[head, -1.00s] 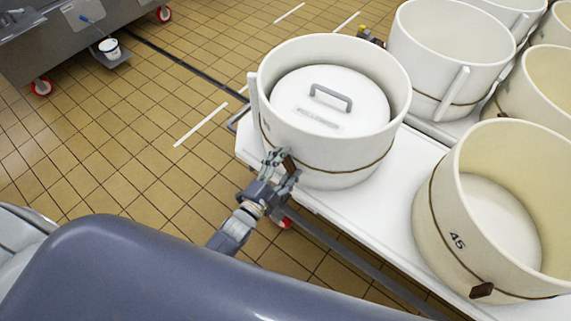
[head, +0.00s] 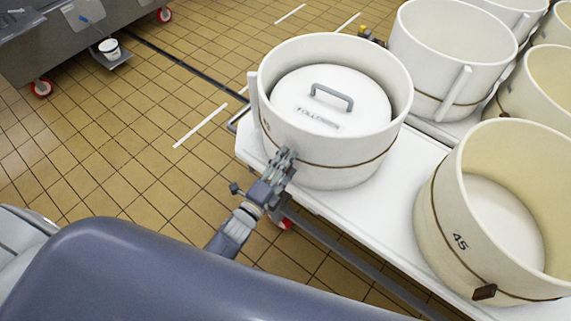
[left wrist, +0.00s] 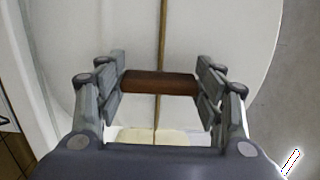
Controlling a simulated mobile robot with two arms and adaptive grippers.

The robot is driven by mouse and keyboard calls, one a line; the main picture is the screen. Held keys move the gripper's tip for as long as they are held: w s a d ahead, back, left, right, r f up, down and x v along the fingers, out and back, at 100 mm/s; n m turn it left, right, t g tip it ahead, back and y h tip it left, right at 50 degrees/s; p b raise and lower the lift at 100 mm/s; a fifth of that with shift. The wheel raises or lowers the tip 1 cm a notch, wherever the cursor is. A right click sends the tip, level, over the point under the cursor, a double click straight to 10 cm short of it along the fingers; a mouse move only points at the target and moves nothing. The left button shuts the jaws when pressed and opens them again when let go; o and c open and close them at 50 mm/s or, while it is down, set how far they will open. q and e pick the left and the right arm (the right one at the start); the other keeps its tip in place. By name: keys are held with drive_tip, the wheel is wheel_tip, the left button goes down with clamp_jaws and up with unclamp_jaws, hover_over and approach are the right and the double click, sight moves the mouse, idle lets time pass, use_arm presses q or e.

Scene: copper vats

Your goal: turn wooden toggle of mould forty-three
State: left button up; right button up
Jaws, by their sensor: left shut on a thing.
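A white round mould (head: 335,155) with a cord (head: 345,165) around it stands at the near left corner of the white table. A lid (head: 340,112) with a grey handle sits inside it. The number on its side is too small to read. My left gripper (head: 284,158) is at the mould's near side, shut on the brown wooden toggle (left wrist: 158,82). In the left wrist view the gripper (left wrist: 160,85) has a finger at each end of the toggle, which lies crosswise to the cord. The gripper hides the toggle in the head view.
A mould marked 45 (head: 440,235), with its own brown toggle (head: 484,292), stands to the right on the white table (head: 375,215). Other open moulds (head: 452,55) stand behind. Tiled floor (head: 130,170) is clear to the left. A steel machine (head: 60,50) stands at the far left.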

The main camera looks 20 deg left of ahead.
use_arm(q)
drive_tip(key=shift+f, duration=0.1)
drive_tip(key=o, duration=1.1)
drive_tip(key=shift+s, duration=0.1)
drive_tip(key=v, duration=1.2)
